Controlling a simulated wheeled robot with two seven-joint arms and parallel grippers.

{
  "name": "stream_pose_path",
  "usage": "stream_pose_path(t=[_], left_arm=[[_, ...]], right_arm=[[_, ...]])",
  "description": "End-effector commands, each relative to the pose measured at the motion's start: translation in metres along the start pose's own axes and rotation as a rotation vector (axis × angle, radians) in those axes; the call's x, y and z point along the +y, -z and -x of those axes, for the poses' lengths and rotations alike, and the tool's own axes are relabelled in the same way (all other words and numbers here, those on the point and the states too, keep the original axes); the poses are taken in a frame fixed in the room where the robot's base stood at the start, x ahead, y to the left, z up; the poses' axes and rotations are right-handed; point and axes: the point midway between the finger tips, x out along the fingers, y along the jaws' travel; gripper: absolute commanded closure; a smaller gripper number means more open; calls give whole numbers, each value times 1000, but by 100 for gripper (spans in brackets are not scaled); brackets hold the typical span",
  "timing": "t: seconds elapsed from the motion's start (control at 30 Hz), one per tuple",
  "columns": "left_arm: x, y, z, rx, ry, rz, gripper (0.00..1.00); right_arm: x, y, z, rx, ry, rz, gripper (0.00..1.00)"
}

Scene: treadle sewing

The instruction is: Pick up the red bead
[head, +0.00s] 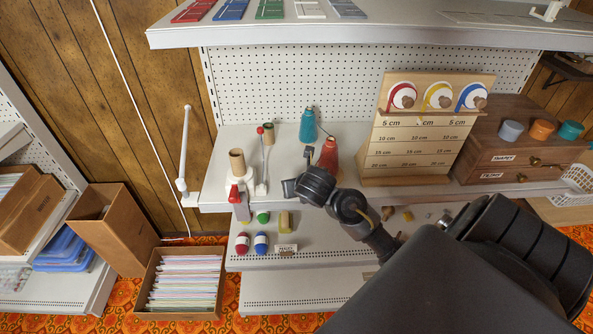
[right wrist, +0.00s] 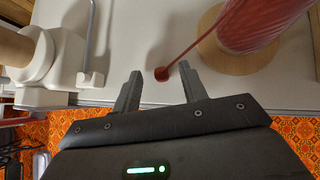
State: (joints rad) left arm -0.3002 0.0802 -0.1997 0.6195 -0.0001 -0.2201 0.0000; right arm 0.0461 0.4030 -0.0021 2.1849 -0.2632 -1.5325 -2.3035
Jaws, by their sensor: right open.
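The red bead (right wrist: 161,73) is a small dark red ball in the right wrist view, lying on or just above the white shelf. A red thread (right wrist: 195,42) runs from it to the red thread cone (right wrist: 262,22), which also shows in the head view (head: 329,158). My right gripper (right wrist: 160,71) is open, with the bead between its fingertips and a gap on each side. In the head view, my right gripper (head: 298,172) is over the shelf's front part, left of the red cone, and the bead cannot be made out there. My left gripper is not in view.
A white winder (head: 241,190) with a cardboard tube stands left of my gripper. A teal cone (head: 308,126) stands behind. A wooden ribbon stand (head: 420,145) and drawer chest (head: 515,150) are at right. A lower shelf (head: 330,258) holds small spools.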

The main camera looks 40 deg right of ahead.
Motion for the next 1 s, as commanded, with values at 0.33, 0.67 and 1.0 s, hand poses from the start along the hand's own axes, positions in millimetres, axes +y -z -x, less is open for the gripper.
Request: stream_pose_path(t=[0.33, 0.67, 1.0], left_arm=[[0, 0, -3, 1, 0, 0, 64], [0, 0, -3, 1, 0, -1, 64], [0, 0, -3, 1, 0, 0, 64]], right_arm=[[0, 0, -12, 1, -1, -1, 57], [0, 0, -12, 1, -1, -1, 97], [0, 0, -12, 1, -1, -1, 100]])
